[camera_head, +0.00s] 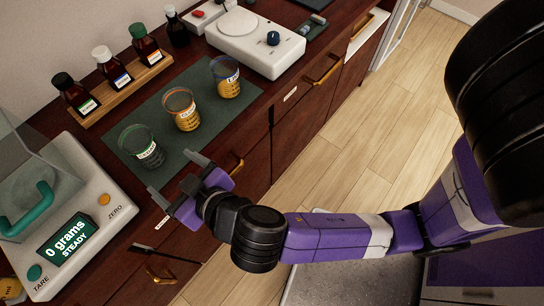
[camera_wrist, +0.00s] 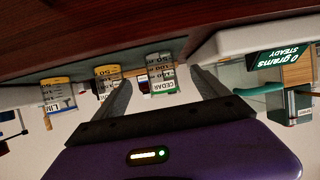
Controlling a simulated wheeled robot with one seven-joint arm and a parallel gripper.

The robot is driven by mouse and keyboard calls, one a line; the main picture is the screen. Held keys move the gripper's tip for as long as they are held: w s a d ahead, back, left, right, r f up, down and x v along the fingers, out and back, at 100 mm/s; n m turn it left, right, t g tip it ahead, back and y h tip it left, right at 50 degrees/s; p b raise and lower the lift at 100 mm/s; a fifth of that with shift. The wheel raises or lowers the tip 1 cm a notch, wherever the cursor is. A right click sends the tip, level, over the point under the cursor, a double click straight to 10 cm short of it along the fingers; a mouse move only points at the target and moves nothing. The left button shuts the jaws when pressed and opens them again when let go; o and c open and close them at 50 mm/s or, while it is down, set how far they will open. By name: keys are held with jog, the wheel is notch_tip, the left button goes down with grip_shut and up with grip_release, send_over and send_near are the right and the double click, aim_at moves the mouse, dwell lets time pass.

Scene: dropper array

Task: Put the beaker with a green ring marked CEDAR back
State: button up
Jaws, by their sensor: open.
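The beaker with a green ring (camera_head: 147,155) stands upright at the near left end of the dark green mat (camera_head: 198,139). It looks clear, with no coloured liquid visible. In the upside-down wrist view its CEDAR label (camera_wrist: 163,86) shows between the two fingers. My gripper (camera_head: 174,175) is open and empty, just in front of the beaker at the counter's front edge. Its fingers point towards the beaker, and I see no clear contact.
On the mat stand an orange-ringed beaker (camera_head: 184,115) and a blue-ringed one (camera_head: 228,84), both with amber liquid. A scale (camera_head: 85,205) reading 0 grams is on the left. A wooden rack (camera_head: 125,88) of bottles is behind; a white hotplate-like device (camera_head: 265,53) stands at back right.

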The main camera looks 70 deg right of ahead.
jog(key=s+f+n+y, duration=0.3)
jog(key=s+f, duration=0.1)
jog(key=s, duration=0.3)
jog(key=s+d+r+t, duration=0.1)
jog(key=s+r, duration=0.2)
jog(key=s, duration=0.5)
jog(key=s+d+r+t, duration=0.1)
jog(key=s+d+r, duration=0.1)
jog(key=s, duration=0.6)
jog(key=shift+s+d+r+y, duration=0.2)
jog(key=shift+s+r+y, duration=0.1)
jog(key=shift+r, duration=0.5)
